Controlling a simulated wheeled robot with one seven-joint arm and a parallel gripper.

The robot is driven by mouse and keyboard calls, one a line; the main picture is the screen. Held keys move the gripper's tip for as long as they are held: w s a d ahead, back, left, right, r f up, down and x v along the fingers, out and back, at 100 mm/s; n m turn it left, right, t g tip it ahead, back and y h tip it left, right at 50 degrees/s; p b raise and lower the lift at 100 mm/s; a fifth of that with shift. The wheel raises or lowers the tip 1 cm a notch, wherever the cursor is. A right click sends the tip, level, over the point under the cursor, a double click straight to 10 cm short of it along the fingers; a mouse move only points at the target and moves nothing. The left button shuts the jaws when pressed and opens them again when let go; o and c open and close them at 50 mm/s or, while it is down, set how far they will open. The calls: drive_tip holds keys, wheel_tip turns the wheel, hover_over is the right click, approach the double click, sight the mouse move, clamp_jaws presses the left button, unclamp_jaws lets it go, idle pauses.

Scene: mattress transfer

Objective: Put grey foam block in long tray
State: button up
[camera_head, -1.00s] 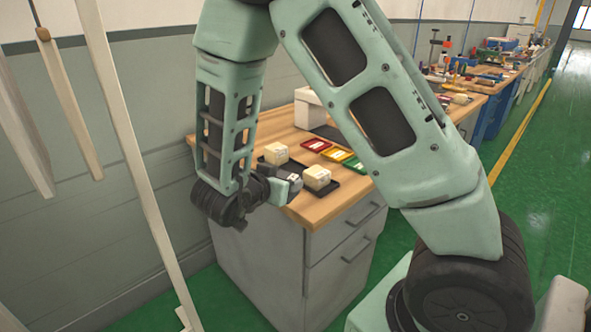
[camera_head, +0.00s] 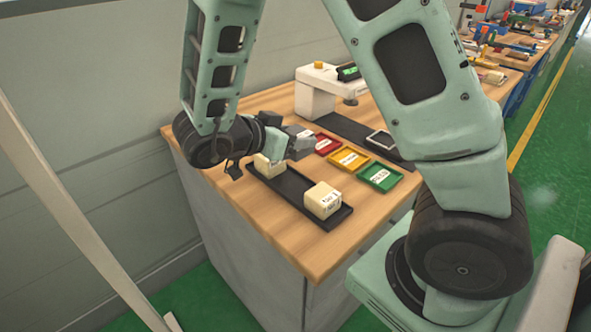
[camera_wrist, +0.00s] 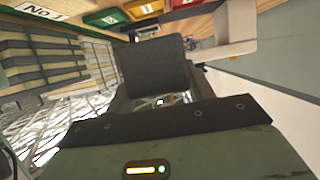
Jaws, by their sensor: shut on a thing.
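The grey foam block (camera_wrist: 157,68) is dark and square-faced in the wrist view, gripped between the fingers of my gripper (camera_wrist: 160,100). In the head view my gripper (camera_head: 298,146) is over the table by the far end of the long tray. The block is hard to separate from the gripper there. The long tray (camera_head: 292,188) is black and low, with a cream block (camera_head: 323,200) at its near end and another cream block (camera_head: 268,167) at its far end, partly hidden by my wrist. The middle of the tray looks empty.
Red (camera_head: 325,143), yellow (camera_head: 348,158) and green (camera_head: 380,177) labelled trays lie to the right of the long tray. A white machine (camera_head: 318,88) stands behind them beside a dark mat (camera_head: 352,127). Bare wood (camera_head: 300,240) lies in front.

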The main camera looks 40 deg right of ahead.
drive_tip(key=shift+w+d+f, duration=0.15)
drive_tip(key=shift+a+b, duration=0.25)
drive_tip(key=shift+b, duration=0.35)
wheel_tip(320, 180, down, 10)
drive_tip(key=shift+r+b, duration=0.2)
drive_tip(key=shift+b, duration=0.65)
drive_tip(key=shift+f, duration=0.1)
drive_tip(key=o, duration=1)
drive_tip(key=shift+c, duration=0.2)
